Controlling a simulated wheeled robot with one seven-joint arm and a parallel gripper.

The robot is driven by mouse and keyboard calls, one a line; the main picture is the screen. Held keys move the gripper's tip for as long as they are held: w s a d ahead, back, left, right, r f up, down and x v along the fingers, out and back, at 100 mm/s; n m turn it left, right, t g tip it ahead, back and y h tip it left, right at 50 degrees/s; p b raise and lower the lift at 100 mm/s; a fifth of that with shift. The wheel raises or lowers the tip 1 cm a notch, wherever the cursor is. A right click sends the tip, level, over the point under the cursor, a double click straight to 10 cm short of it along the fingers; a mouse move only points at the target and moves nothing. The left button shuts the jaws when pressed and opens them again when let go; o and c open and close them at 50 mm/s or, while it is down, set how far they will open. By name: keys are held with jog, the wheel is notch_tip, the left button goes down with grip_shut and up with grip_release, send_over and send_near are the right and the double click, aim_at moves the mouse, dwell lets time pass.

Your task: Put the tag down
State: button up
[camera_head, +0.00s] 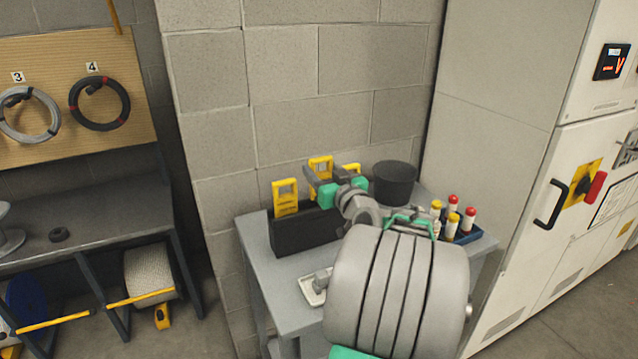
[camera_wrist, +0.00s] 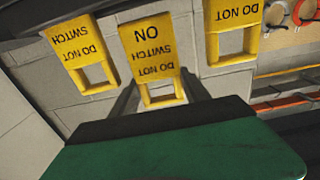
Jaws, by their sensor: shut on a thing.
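A dark round pot (camera_head: 395,184) stands behind right on the grey table (camera_head: 258,252). A blue tray (camera_head: 478,239) holds several red- and yellow-capped cylinders. A pale dish (camera_head: 308,292) lies in front, partly hidden by my arm. A white cabinet (camera_head: 520,100) stands at right.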

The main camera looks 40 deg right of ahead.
jog(key=f, duration=0.4)
jog(key=shift+w+a, duration=0.25)
jog(key=o, duration=1.5)
jog(key=shift+s, duration=0.3)
jog(key=b+v, duration=0.2)
jog(key=v, duration=0.9)
jog(key=shift+s+a, duration=0.15)
jog(key=shift+a, duration=0.05)
